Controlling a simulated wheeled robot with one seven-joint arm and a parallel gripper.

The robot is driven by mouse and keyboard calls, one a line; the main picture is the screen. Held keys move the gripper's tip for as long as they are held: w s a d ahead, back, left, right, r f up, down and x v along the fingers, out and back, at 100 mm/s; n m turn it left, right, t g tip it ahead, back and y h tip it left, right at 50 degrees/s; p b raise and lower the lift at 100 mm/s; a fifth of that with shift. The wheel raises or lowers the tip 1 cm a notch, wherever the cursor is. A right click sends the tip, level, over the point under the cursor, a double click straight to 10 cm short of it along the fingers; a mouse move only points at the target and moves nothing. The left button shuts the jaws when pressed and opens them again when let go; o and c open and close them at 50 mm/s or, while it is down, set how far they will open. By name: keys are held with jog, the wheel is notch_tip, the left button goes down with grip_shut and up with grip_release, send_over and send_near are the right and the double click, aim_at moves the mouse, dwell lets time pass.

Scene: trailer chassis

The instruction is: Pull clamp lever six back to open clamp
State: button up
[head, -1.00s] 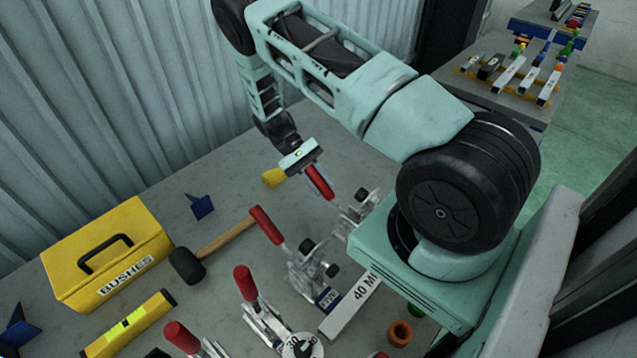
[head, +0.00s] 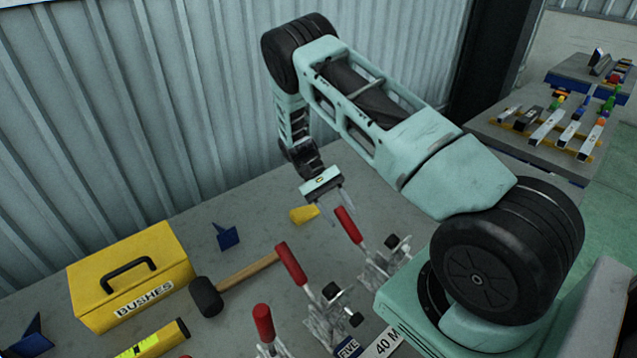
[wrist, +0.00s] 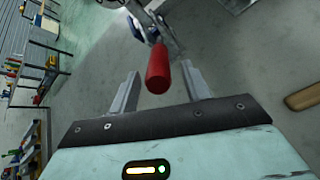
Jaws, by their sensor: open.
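Clamp lever six is taken to be the red-handled lever (head: 349,225) on the clamp (head: 385,265) to the right of the one by the "FIVE" plate. Its handle leans up and to the left. My gripper (head: 338,209) is open just above the handle's top end. In the wrist view, the red handle (wrist: 158,68) shows between the spread fingers of my gripper (wrist: 158,72), with space on both sides. The jaws are not closed on it. The clamp's lower parts are partly hidden by my arm's base in the head view.
Clamp five's red lever (head: 291,264) stands to the left, with another red lever (head: 263,322) nearer. A mallet (head: 245,272), a yellow BUSHES box (head: 130,275), a blue bracket (head: 227,237) and a yellow piece (head: 303,214) lie on the table. A corrugated wall (head: 150,110) stands behind.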

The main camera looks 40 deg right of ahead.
jog(key=b+v, duration=0.4)
jog(key=v, duration=0.9)
jog(key=s+a+r+n+t, duration=0.3)
jog(key=s+a+r, duration=0.1)
jog(key=a, duration=0.6)
jog(key=s+a+r+n+t, duration=0.2)
jog(key=s+a+r+n, duration=0.15)
jog(key=a, duration=0.75)
jog(key=s+a+r+n+t, duration=0.1)
jog(key=s+a+n+t, duration=0.2)
jog(key=s, duration=0.8)
jog(key=s+a+r+n+t, duration=0.2)
jog(key=s+a, duration=0.4)
jog(key=s, duration=0.5)
jog(key=shift+s+n+t+y, duration=0.2)
jog(key=shift+n+t+y, duration=0.1)
jog(key=shift+n+t, duration=0.45)
